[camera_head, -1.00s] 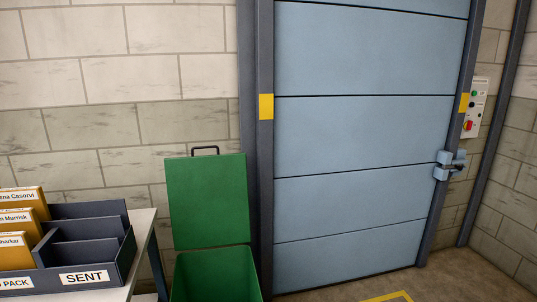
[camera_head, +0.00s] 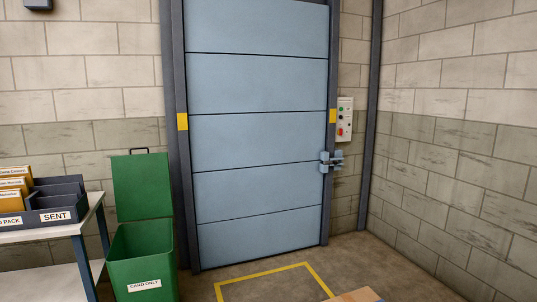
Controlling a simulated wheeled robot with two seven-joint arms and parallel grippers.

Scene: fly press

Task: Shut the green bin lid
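The green bin (camera_head: 119,271) stands on the floor at the lower left, between a table and the blue door. A white label on its front reads "CARD ONLY". Its green lid (camera_head: 142,187) is open, standing upright at the back against the wall side, with a dark handle (camera_head: 138,150) at its top edge. The bin's inside shows only in part and its floor is hidden. Neither of my grippers is in view.
A table (camera_head: 97,200) with a dark "SENT" tray (camera_head: 69,199) and yellow folders stands left of the bin. The blue panelled door (camera_head: 258,135) is shut. Yellow floor tape (camera_head: 265,272) and a cardboard box (camera_head: 357,295) lie in front. Floor at the right is clear.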

